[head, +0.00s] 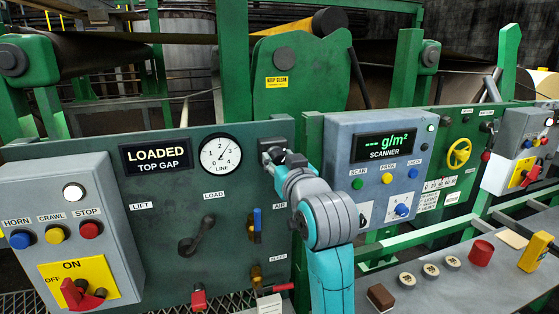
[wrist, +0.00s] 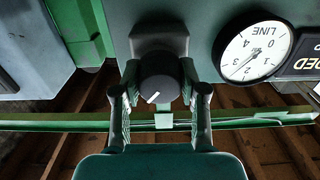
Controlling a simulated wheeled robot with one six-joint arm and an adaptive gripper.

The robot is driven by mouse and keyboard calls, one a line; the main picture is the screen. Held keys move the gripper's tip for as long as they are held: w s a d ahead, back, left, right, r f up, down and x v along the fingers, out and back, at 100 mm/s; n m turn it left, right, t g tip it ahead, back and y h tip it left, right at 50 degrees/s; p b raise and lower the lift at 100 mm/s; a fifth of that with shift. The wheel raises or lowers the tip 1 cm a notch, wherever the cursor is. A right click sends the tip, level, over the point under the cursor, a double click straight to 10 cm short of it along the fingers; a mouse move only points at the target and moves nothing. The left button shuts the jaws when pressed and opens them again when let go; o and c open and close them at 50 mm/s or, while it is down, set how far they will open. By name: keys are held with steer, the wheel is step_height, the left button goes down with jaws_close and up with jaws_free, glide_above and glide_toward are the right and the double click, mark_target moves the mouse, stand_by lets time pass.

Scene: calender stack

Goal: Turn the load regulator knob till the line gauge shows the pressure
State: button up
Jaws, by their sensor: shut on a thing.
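The round white line gauge (head: 221,154) is on the green panel, just left of my gripper. Its thin needle points up and to the right, seemingly between 2 and 3; the exact reading is too small to tell. In the wrist view the gauge (wrist: 252,52) appears upside down at the right. The dark load regulator knob (wrist: 159,78) sits on a grey body, with a white mark on its face. My gripper (wrist: 159,84) has one finger on each side of the knob and is shut on it. In the head view my gripper (head: 273,158) mostly hides the knob.
A LOADED sign (head: 156,156) is left of the gauge. A dark load lever (head: 197,236) and a blue-handled air valve (head: 257,224) are below. The scanner box (head: 380,150) stands close right of my arm. A control box (head: 70,230) is at far left.

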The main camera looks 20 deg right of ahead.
steer(key=shift+n, duration=0.4)
steer(key=o, duration=1.2)
steer(key=shift+c, duration=0.2)
steer(key=s, duration=1.2)
